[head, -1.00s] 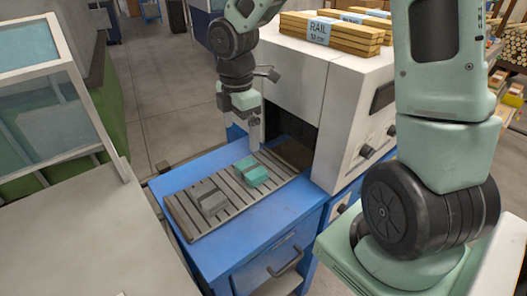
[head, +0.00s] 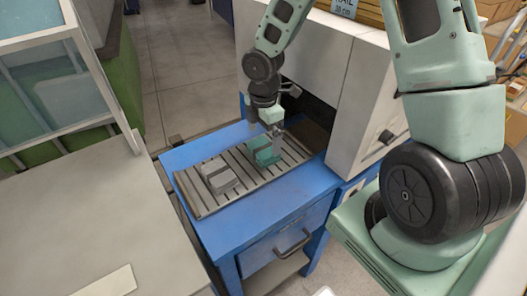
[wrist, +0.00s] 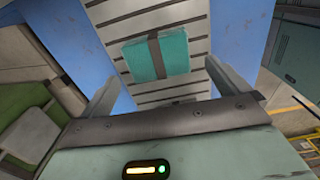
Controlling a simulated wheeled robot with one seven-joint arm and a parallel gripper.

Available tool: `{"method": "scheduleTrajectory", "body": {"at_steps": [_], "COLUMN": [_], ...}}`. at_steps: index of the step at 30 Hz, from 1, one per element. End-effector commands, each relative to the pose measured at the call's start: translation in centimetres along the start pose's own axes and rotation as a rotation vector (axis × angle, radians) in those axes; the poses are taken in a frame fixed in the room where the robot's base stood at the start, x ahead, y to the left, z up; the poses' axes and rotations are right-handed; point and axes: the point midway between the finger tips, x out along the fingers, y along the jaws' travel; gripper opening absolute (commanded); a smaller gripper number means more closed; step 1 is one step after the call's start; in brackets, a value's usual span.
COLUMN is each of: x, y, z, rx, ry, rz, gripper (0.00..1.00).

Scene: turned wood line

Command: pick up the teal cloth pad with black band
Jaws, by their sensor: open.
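The teal cloth pad (head: 262,153) lies on a slatted grey rack (head: 256,177) on top of a blue cabinet. In the wrist view the teal pad (wrist: 172,57) shows a dark band across its middle. My gripper (head: 271,132) is above the pad in the head view, partly covering it. In the wrist view my gripper (wrist: 160,85) is open, with one finger to each side of the pad and nothing between them. The pad lies forward of the fingers there, and I see no contact.
A grey pad (head: 218,176) lies on the rack left of the teal one. A white machine housing (head: 345,85) stands close behind and right of the rack. A glass-sided case (head: 50,85) and a grey worktop (head: 85,220) are at the left.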

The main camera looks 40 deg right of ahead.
Motion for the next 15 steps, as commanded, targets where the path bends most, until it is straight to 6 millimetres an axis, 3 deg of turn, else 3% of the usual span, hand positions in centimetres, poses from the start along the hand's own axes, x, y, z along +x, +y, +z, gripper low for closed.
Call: {"method": "scheduleTrajectory", "body": {"at_steps": [10, 15], "x": [4.2, 5.3], "y": [0.2, 0.2], "z": [0.1, 0.1], "rx": [-0.003, -0.001], "ry": [0.000, 0.001], "rz": [-0.003, -0.001], "gripper": [1.00, 1.00]}}
